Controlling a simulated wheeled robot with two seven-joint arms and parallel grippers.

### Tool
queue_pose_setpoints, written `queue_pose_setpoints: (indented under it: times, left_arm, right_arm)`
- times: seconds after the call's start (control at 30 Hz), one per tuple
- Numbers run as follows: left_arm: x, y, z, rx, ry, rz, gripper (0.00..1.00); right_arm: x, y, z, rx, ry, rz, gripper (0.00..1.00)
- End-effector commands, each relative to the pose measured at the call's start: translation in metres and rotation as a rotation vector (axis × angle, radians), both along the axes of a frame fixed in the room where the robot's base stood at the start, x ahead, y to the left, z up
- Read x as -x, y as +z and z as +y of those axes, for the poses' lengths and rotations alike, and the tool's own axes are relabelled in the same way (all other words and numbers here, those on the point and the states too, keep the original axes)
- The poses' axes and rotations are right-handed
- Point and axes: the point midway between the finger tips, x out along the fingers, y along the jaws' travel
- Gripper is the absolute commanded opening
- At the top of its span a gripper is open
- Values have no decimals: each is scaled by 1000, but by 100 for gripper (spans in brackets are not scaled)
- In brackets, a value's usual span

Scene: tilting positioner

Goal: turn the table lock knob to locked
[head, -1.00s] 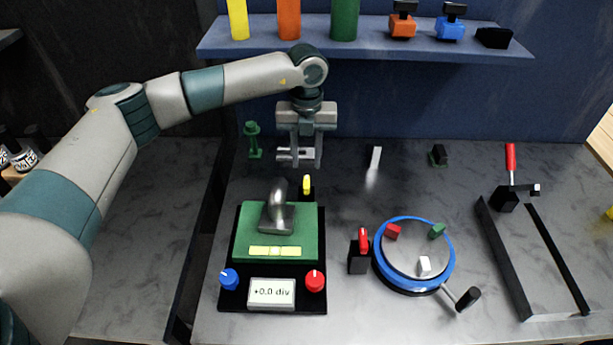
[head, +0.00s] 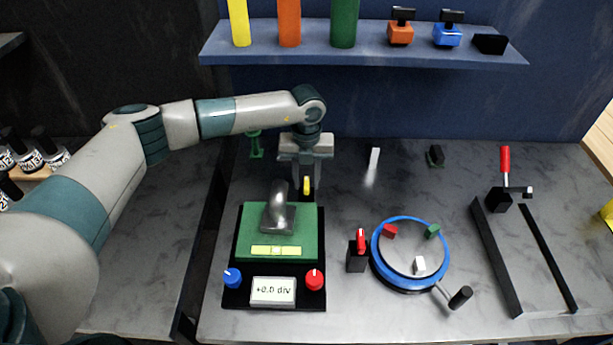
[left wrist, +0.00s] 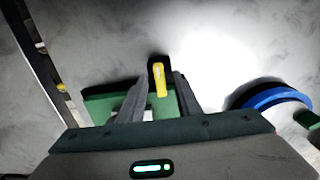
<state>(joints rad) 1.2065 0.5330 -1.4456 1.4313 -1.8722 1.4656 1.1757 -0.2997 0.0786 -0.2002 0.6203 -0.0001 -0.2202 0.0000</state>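A yellow knob (head: 306,186) on a black mount stands at the back edge of the green tilting table (head: 243,234). In the left wrist view the yellow knob (left wrist: 160,80) lies just ahead of and between my two fingertips, its bar pointing nearly straight up the picture. My left gripper (head: 302,184) points down over the knob with its fingers apart, one on each side. The wrist view also shows the open fingers (left wrist: 160,90) with nothing held. Whether a finger touches the knob cannot be told. My right gripper is in neither view.
The positioner's front carries a blue knob (head: 233,278), a red knob (head: 314,280) and a display (head: 273,291) reading +0.0 div. A grey curved piece (head: 278,212) stands on the green table. A red lever (head: 361,240) and a blue-rimmed turntable (head: 376,262) are to the right.

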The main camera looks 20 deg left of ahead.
Motion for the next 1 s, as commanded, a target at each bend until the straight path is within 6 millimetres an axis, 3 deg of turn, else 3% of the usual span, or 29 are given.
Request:
queue_pose_setpoints:
  times: [0.2, 0.33, 0.67, 1.0]
  left_arm:
    - [0, -1, 0, 0, 0, 0, 31]
    - [0, 0, 0, 0, -1, 0, 0]
    - [0, -1, 0, 0, -12, 0, 0]
    - [-1, -5, 0, -1, -138, -2, 0]
  right_arm:
    - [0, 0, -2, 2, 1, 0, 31]
    - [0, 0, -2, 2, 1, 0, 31]
    - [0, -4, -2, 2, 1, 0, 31]
    - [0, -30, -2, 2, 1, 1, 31]
